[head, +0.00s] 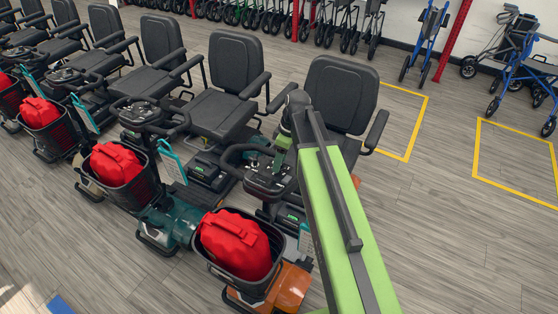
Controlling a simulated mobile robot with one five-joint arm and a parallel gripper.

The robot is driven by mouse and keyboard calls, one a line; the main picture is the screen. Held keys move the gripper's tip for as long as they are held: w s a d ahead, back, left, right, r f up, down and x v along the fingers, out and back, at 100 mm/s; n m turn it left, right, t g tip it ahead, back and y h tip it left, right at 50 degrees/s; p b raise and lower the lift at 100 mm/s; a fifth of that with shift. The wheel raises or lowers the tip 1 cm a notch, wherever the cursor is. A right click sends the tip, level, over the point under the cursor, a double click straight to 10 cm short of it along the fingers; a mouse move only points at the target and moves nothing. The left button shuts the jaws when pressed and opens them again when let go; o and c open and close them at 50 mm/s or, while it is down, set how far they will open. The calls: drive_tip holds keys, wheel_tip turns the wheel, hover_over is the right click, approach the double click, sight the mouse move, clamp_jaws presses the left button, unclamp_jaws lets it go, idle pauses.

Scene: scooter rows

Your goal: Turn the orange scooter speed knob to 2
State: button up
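The orange scooter (293,287) stands at the front right end of the row. It has orange bodywork, a dark front basket (240,285) with a red bag (237,245) in it, and a black seat (340,95). Its dark handlebar console (265,182) sits behind the basket. The speed knob is too small to make out on it. My green arm crosses the scooter's right side and hides part of it. My gripper (279,158) is at the far end of the arm, over or beside the console. Whether it touches anything, and whether it is open, cannot be told.
A teal scooter (180,220) with a red bag (116,163) stands close on the left, with several more beyond it. Rollators (528,70) and red posts (453,40) line the back. Grey floor (450,240) with yellow-taped bays is clear on the right.

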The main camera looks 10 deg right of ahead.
drive_tip(key=p+v, duration=1.7)
drive_tip(key=shift+r, duration=0.2)
drive_tip(key=shift+d, duration=0.1)
